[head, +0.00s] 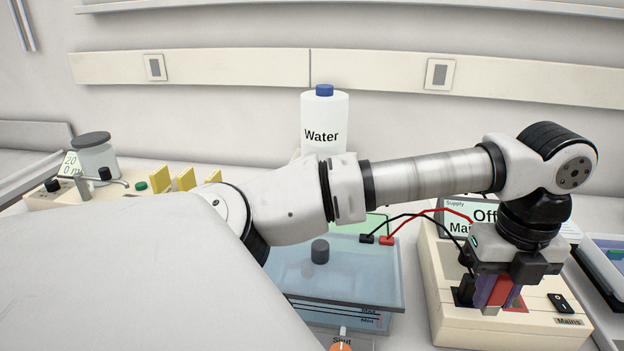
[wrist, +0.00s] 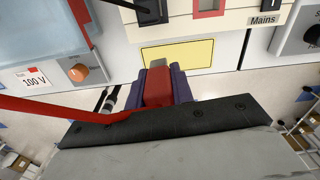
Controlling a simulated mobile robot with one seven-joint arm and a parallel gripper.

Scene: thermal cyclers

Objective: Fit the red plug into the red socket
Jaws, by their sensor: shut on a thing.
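The red plug (wrist: 158,85) is held between the purple fingers of my gripper (wrist: 158,88), which is shut on it. In the head view the gripper (head: 495,292) hangs over the front of the power supply (head: 445,290), with the red plug (head: 498,291) between its fingers. The red socket (wrist: 208,6) is a red-rimmed opening in the supply's top, at the upper edge of the wrist view, up and right of the plug. Its red rim (head: 519,304) shows partly in the head view, right of the fingers. The plug appears apart from the socket.
A black plug (head: 465,291) stands in the supply left of the gripper. The Mains switch (head: 560,303) is to the right. Red (head: 440,210) and black (head: 405,217) leads run to the blue tank (head: 335,275). A Water bottle (head: 324,125) stands behind.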

